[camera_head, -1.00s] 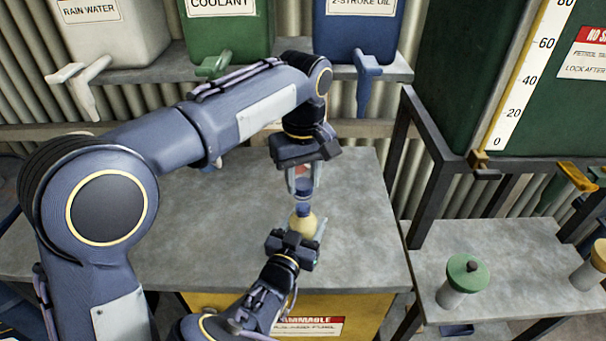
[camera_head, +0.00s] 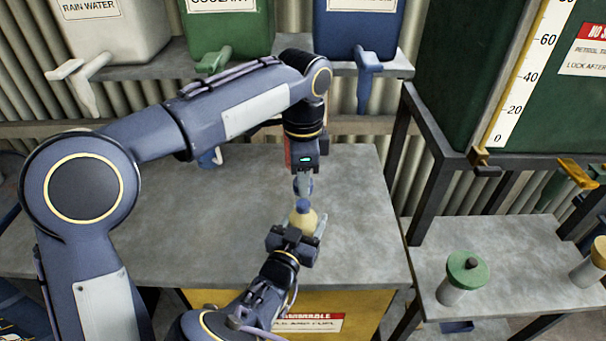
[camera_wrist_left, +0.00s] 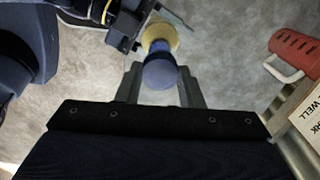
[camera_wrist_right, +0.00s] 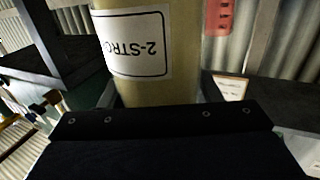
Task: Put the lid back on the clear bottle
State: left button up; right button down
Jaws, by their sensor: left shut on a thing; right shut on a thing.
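The clear bottle (camera_head: 303,222), pale yellow inside, is upright in my right gripper (camera_head: 303,240) over the bench. In the right wrist view the bottle (camera_wrist_right: 185,62) fills the jaws, with a white "2-STRO" label; its top is out of that view. My left gripper (camera_head: 303,184) points down directly above the bottle, shut on the blue lid (camera_wrist_left: 160,73). The left wrist view shows the lid between the fingertips, in line with a narrower blue part and the yellow bottle (camera_wrist_left: 160,33). I cannot tell whether the lid touches the neck.
The grey bench (camera_head: 200,235) is clear around the grippers. A red container (camera_wrist_left: 295,50) with a white handle stands behind my left gripper. Tanks with taps line the back shelf, including a green tank (camera_head: 227,30). A green-lidded pot (camera_head: 465,275) is on the right bench.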

pick_arm(q)
jog(key=m, duration=1.4)
jog(key=o, duration=1.1)
notch_tip(320, 180, up, 12)
pick_arm(e)
jog(key=shift+c, duration=1.9)
grip_release()
pick_arm(q)
jog(key=shift+f, duration=0.1)
pick_arm(e)
jog(key=shift+s, duration=0.1)
